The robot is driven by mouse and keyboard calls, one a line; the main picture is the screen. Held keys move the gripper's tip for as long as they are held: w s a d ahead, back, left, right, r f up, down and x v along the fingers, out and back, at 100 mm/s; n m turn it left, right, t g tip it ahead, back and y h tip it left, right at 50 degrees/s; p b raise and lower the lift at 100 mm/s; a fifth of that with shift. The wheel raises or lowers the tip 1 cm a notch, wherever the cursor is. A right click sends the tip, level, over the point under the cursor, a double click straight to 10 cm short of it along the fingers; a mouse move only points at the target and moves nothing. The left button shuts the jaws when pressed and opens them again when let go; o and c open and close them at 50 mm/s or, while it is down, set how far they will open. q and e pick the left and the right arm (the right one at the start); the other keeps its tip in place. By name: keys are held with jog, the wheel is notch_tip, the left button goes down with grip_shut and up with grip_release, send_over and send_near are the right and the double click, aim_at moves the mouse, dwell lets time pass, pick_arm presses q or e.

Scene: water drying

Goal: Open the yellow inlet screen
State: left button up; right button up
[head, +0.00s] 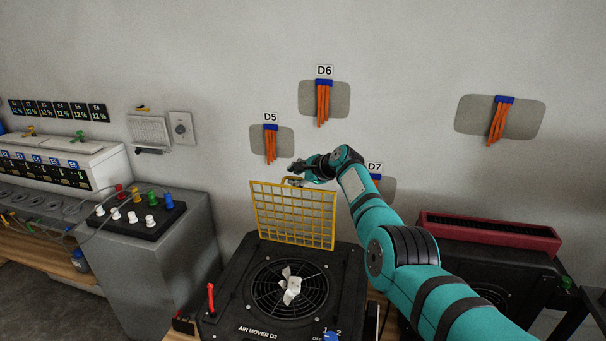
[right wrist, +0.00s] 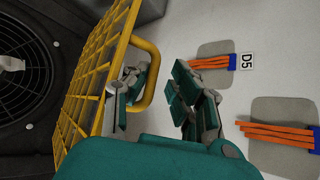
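The yellow inlet screen (head: 293,217) stands about upright at the back edge of the black air mover (head: 262,325), swung up off its round fan grille (head: 289,289). In the right wrist view the screen (right wrist: 98,62) and its yellow loop handle (right wrist: 152,78) show close up. My right gripper (head: 296,174) is at the screen's top edge, by the handle. In the right wrist view its fingers (right wrist: 158,92) are spread apart, with the handle's bar between them and a gap to the right-hand finger. My left gripper is not in view.
Crumpled white scraps (head: 290,286) lie on the fan grille. A red lever (head: 211,299) and blue knob (head: 331,336) are on the air mover. A grey cabinet with colored knobs (head: 133,217) stands left. A second unit with a red-framed filter (head: 487,234) stands right. Orange strips (head: 271,146) hang on the wall behind.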

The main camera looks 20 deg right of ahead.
jog(key=shift+s+d, duration=0.15)
jog(key=shift+s, duration=0.05)
jog(key=shift+s+d+r, duration=0.15)
jog(key=shift+s+r, duration=0.1)
jog(key=shift+s, duration=0.2)
jog(key=v, duration=0.9)
jog(key=shift+d+r, duration=0.15)
jog(key=shift+d, duration=0.15)
jog(key=shift+s+r, duration=0.4)
jog(key=shift+s, duration=0.05)
jog(key=shift+a, duration=0.1)
